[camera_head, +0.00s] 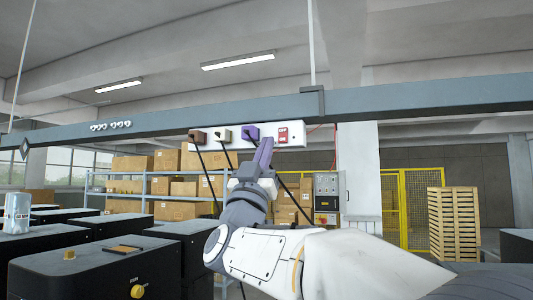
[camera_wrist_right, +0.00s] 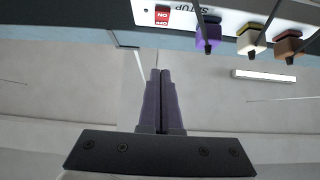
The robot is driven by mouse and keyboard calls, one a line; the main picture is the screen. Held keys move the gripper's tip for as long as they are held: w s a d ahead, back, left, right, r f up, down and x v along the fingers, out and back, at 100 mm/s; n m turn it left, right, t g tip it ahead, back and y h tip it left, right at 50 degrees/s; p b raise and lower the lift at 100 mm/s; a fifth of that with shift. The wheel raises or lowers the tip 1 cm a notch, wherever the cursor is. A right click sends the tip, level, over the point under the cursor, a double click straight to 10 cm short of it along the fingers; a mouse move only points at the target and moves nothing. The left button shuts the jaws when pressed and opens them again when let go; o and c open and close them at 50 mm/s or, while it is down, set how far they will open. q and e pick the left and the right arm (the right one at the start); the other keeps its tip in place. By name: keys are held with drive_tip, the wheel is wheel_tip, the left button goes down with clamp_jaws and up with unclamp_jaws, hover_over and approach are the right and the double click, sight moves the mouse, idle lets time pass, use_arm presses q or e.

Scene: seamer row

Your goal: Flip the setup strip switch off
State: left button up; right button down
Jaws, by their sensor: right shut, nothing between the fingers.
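The setup strip (camera_head: 270,139) is a white power strip on the overhead grey beam. Its red switch (camera_head: 283,136) is at the strip's right end. In the right wrist view the strip (camera_wrist_right: 236,21) appears upside down, with a SETUP label and the red switch (camera_wrist_right: 162,15) at the top. My right gripper (camera_head: 265,142) has purple fingers pointing up, just left of the switch in the head view. In the wrist view its fingers (camera_wrist_right: 160,72) are closed together, empty, and apart from the switch. Which way the switch is tipped is unclear. My left gripper is not in view.
Brown (camera_head: 197,136), cream (camera_head: 222,134) and purple (camera_head: 246,135) plugs sit in the strip, with black cords hanging down. Black machines (camera_head: 100,270) stand at lower left. Boxes on shelves (camera_head: 175,209) and a yellow fence (camera_head: 408,205) are behind.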

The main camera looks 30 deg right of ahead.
drive_tip(key=b+v, duration=0.1)
drive_tip(key=v, duration=0.2)
drive_tip(key=shift+s+a+r, duration=0.1)
drive_tip(key=shift+s+r, duration=0.05)
drive_tip(key=shift+r, duration=0.1)
